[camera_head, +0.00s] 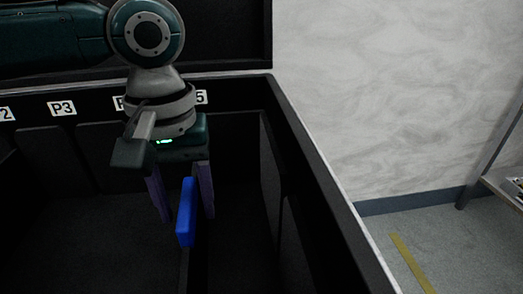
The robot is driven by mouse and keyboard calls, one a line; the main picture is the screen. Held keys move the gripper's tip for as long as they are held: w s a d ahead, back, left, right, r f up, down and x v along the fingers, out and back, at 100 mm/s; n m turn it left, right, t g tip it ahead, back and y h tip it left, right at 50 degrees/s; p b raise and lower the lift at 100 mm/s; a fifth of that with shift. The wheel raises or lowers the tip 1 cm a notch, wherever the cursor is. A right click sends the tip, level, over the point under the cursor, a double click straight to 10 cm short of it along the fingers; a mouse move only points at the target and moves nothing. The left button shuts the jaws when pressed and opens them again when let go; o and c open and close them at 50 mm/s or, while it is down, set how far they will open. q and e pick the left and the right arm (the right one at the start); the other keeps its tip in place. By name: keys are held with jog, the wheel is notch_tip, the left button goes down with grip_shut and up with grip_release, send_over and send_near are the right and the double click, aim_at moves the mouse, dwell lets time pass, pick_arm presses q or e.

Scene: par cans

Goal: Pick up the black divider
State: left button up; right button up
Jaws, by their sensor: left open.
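My left gripper (188,218) points down into the black bin, its two purple fingers spread apart. A blue bar (186,212) shows between the fingers; I cannot tell whether either finger touches it. Below the bar a thin black upright panel (199,268) runs toward the near side, and it looks like the black divider. Its lower part and far end are hard to make out against the dark bin. My right gripper is not in view.
The black bin's right wall (315,180) stands close to the right of the gripper. Labels such as P3 (62,108) line the back wall, with compartments below. Beyond the bin are a pale wall (400,90), grey floor with a yellow strip (411,262), and a shelf (508,190).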

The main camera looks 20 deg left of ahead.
pick_arm(q)
jog(key=shift+c, duration=0.4)
grip_shut()
jog(key=shift+r, duration=0.2)
